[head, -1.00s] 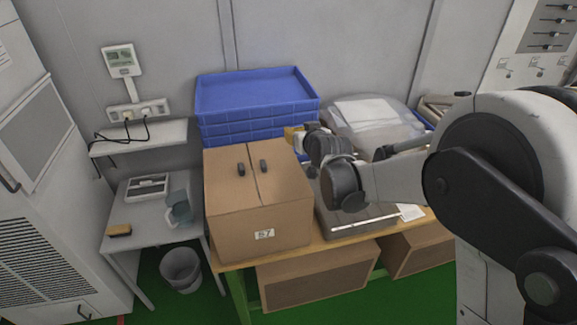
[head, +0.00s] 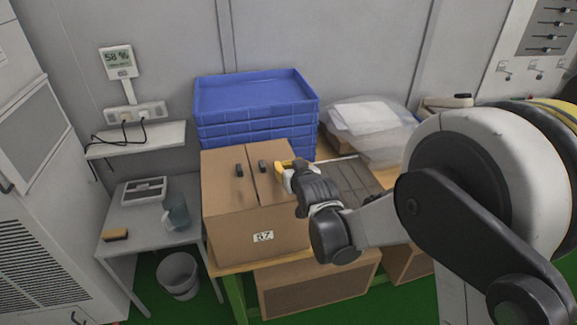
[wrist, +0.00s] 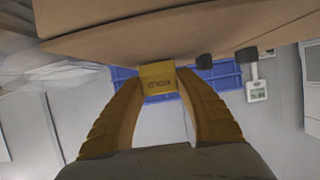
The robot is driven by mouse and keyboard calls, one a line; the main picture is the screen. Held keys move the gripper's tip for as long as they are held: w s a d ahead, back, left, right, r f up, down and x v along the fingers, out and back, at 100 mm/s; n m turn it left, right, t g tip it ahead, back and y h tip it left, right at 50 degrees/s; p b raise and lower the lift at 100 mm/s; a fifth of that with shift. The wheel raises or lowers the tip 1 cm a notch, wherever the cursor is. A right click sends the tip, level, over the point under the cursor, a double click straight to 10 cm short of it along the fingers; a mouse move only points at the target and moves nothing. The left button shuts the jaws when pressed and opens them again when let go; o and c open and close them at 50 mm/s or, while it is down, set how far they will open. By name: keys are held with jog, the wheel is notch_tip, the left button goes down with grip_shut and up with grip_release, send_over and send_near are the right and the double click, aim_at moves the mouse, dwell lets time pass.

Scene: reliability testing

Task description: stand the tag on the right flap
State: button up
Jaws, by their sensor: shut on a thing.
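The cardboard box (head: 225,228) stands closed at the left of the wooden bench, with a small dark handle on each top flap. Its right flap (head: 268,190) lies flat and shows bare cardboard beside my gripper. My gripper (head: 280,166) is at the right flap's far part, near the right handle (head: 262,165). In the wrist view, which is upside down, its yellow fingers are shut on the small yellow tag (wrist: 158,83) with dark print. The box (wrist: 130,25) fills the top of that view. I cannot tell whether the tag touches the flap.
Stacked blue trays (head: 255,100) stand behind the box. A dark flat case (head: 345,178) and a clear plastic bag (head: 365,135) lie to its right. A grey side table (head: 150,225) with a jug (head: 177,212) is at left, with a bin (head: 178,275) below.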

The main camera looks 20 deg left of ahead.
jog(key=shift+f, duration=0.25)
jog(key=o, duration=0.9)
jog(key=shift+o, duration=0.2)
jog(key=shift+r, duration=0.1)
jog(key=shift+r, duration=0.1)
